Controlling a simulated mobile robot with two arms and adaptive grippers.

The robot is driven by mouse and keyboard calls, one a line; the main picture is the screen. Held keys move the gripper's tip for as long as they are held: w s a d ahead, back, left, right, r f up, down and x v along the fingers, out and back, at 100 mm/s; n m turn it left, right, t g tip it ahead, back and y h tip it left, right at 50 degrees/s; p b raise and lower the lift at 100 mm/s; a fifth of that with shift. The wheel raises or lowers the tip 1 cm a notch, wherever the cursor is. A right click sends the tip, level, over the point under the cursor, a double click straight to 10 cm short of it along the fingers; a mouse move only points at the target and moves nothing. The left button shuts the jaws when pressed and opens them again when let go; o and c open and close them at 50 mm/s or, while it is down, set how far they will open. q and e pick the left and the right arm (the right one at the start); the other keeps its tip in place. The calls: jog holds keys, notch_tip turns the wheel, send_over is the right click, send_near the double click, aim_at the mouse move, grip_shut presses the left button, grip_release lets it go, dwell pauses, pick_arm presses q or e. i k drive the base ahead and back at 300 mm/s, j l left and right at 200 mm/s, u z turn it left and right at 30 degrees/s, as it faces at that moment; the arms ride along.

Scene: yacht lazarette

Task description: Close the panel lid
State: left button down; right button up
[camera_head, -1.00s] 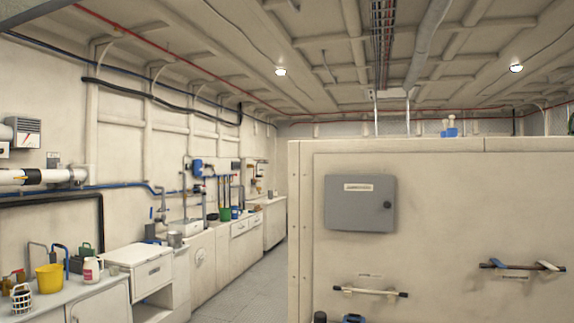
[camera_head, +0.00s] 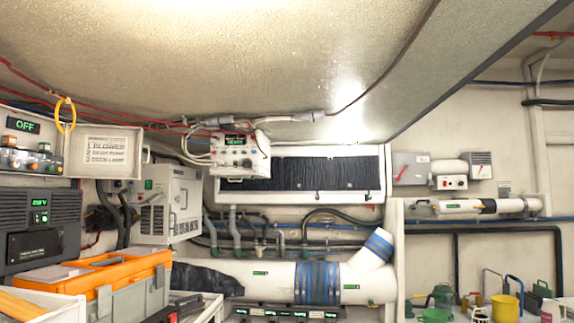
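A control panel (camera_head: 30,143) with a green "OFF" display and several coloured buttons is at the left edge of the head view. A pale lid (camera_head: 103,151) with printed lines including "BLOWER" stands open beside its right side, its labelled face toward me. The panel's buttons are uncovered. A yellow ring (camera_head: 66,114) hangs near the lid's upper left corner. Neither of my grippers shows in the view.
An orange-topped toolbox (camera_head: 115,275) stands below the panel, in front of a dark unit with a green display (camera_head: 40,228). A white cabinet (camera_head: 168,203) is right of the lid. A low ceiling slopes overhead. A large white pipe (camera_head: 270,280) crosses the lower middle.

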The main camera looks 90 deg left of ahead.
aim_at(91, 152)
jog(key=u, duration=4.25)
jog(key=i+l+u, duration=0.1)
jog(key=i+l, duration=0.1)
jog(key=l, duration=0.1)
